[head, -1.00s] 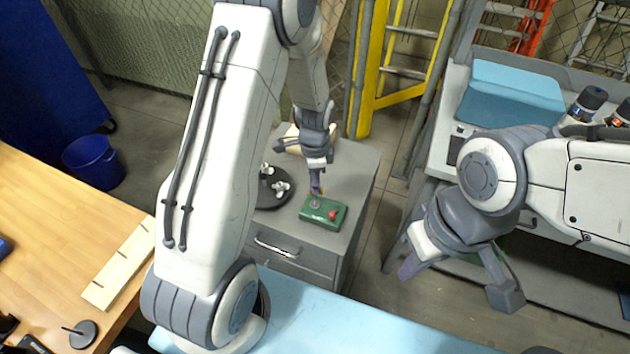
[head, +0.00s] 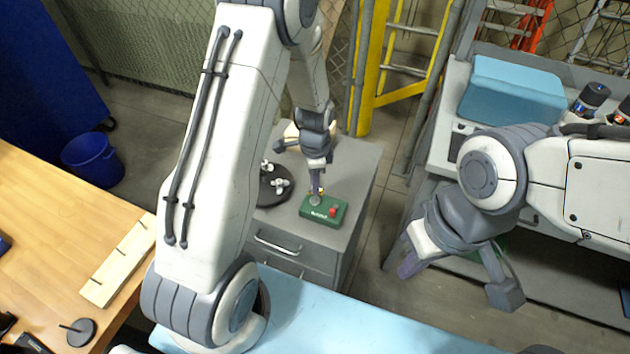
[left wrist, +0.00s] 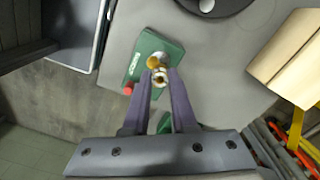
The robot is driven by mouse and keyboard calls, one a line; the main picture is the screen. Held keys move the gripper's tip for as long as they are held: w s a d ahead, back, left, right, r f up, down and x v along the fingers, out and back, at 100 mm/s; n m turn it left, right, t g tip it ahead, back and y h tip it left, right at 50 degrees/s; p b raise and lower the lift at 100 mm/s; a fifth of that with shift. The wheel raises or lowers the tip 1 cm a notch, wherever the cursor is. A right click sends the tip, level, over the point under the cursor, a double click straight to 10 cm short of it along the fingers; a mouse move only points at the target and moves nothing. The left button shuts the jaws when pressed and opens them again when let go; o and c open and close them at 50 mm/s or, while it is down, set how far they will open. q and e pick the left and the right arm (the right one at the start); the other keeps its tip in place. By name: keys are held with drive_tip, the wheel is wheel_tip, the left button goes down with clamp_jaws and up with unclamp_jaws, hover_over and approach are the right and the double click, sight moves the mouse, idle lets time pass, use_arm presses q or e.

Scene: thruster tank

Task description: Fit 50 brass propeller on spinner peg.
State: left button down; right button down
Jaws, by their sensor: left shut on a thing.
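A green box (head: 335,213) with a red button stands on the grey cabinet, with a grey round spinner peg (head: 315,200) on its top. My left gripper (head: 317,190) points down just above the peg, its purple fingers shut on a small brass propeller (left wrist: 154,61). In the left wrist view the brass piece shows at the fingertips (left wrist: 159,76) over the green box. I cannot tell whether the propeller touches the peg, as the fingers partly cover it. My right gripper (head: 409,266) hangs at the right, away from the box; its finger gap is unclear.
A black round dish (head: 268,193) with several white propellers lies left of the box on the cabinet (head: 345,165). A beige block (head: 291,131) is behind my left wrist. A wooden table (head: 60,230) is at the left, and a light blue surface (head: 330,320) is in front.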

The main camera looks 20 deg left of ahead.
use_arm(q)
drive_tip(key=shift+f, duration=0.2)
drive_tip(key=shift+f+b, duration=0.35)
drive_tip(key=shift+f, duration=0.1)
drive_tip(key=shift+f, duration=0.1)
drive_tip(key=shift+f+b, duration=0.45)
drive_tip(key=shift+f, duration=0.15)
drive_tip(key=shift+f, duration=0.4)
idle(0.3)
drive_tip(key=c, duration=0.6)
unclamp_jaws()
drive_tip(key=shift+c, duration=0.2)
drive_tip(key=shift+r, duration=0.1)
